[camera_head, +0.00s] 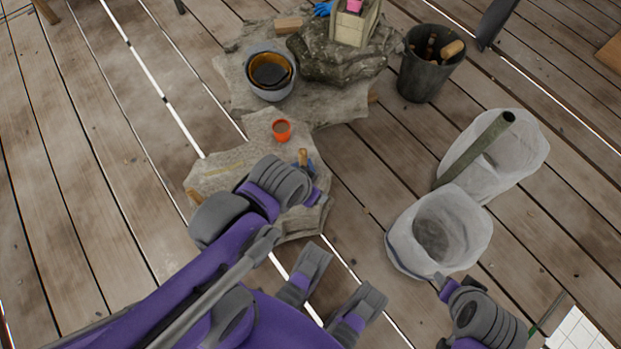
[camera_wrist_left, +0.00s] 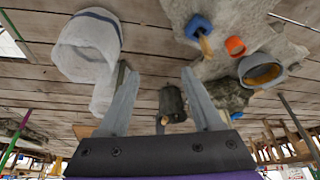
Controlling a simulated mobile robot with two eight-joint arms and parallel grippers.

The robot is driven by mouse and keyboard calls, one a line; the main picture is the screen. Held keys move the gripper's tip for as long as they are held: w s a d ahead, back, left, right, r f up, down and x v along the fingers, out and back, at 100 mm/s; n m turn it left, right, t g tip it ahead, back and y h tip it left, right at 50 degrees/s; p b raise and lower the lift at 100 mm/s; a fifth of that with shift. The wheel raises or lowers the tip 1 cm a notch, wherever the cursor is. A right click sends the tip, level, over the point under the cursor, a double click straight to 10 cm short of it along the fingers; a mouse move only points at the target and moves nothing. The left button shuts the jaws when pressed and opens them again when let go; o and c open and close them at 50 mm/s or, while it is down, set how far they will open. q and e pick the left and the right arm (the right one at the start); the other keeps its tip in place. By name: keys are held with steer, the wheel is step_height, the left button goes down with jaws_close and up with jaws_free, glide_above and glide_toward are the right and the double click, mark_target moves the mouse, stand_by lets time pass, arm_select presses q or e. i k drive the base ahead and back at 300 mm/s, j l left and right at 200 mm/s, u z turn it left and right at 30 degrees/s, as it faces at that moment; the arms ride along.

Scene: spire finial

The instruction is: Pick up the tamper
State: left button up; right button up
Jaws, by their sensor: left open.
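The likely tamper, a blue block with a short wooden handle (camera_head: 303,157), stands on the pale stone slab. In the head view my left arm hides part of it. The tamper's blue head (camera_wrist_left: 198,27) shows clearly in the left wrist view, above and to the right of the fingers. My left gripper (camera_head: 346,271) is open and empty, apart from the tamper, at the slab's lower right. Its two spread fingers also show in the left wrist view (camera_wrist_left: 160,95), with nothing between them but the distant bucket behind. My right arm enters at lower right; its gripper is not seen.
The slab (camera_head: 225,172) carries an orange cup (camera_head: 281,130). A bowl (camera_head: 268,92) and rock (camera_head: 340,66) stand behind it. A dark bucket (camera_head: 425,80) and two pale sacks (camera_head: 407,250) (camera_head: 535,150) stand right. Bare deck lies at left.

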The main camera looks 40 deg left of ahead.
mark_target(191, 193)
steer(key=u, duration=2.75)
steer(key=k+j, duration=0.15)
steer(key=k, duration=0.25)
steer(key=k+j, duration=0.15)
steer(key=k, duration=0.25)
steer(key=k+j, duration=0.15)
steer(key=k, duration=0.25)
